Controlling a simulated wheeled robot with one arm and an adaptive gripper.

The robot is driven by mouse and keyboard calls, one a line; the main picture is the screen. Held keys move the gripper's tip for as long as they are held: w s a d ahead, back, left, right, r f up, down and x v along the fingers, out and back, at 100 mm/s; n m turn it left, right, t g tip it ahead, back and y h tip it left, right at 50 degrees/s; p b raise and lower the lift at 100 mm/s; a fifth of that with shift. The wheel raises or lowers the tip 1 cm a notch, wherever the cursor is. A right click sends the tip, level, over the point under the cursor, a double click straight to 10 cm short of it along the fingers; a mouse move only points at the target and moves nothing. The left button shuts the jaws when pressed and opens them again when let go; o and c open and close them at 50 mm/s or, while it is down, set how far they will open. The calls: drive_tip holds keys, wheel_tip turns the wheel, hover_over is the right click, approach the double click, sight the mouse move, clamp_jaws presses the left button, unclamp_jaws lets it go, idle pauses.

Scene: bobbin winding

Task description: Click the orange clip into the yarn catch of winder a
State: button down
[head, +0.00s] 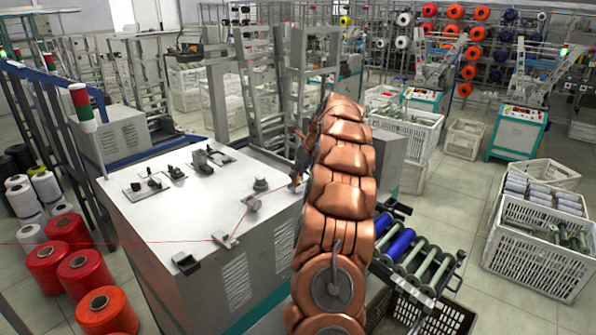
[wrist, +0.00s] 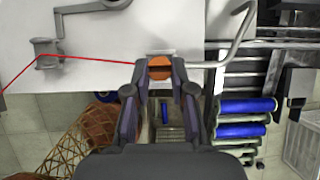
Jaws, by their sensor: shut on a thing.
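The orange clip (wrist: 160,68) is held between the fingertips of my gripper (wrist: 159,73) in the wrist view. A red yarn (wrist: 95,59) runs tautly from the left to the clip. A small pale plate (wrist: 160,52) shows just beyond the clip; I cannot tell whether it is the yarn catch or whether the clip touches it. In the head view my arm hides most of the gripper, beside the right edge of the white-topped winder (head: 185,225). The red yarn there climbs from a small guide (head: 226,240) toward the gripper.
A grey guide post (wrist: 45,55) stands left on the winder top, and a bent metal rod (wrist: 240,35) lies right of the clip. A roller rack with blue bobbins (head: 400,243) stands right of my arm. Red yarn cones (head: 82,271) stand on the floor left.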

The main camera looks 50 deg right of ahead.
drive_tip(key=shift+f, duration=0.75)
drive_tip(key=c, duration=0.9)
unclamp_jaws()
drive_tip(key=shift+r, duration=0.1)
drive_tip(key=v, duration=1.2)
drive_tip(key=shift+a, duration=0.15)
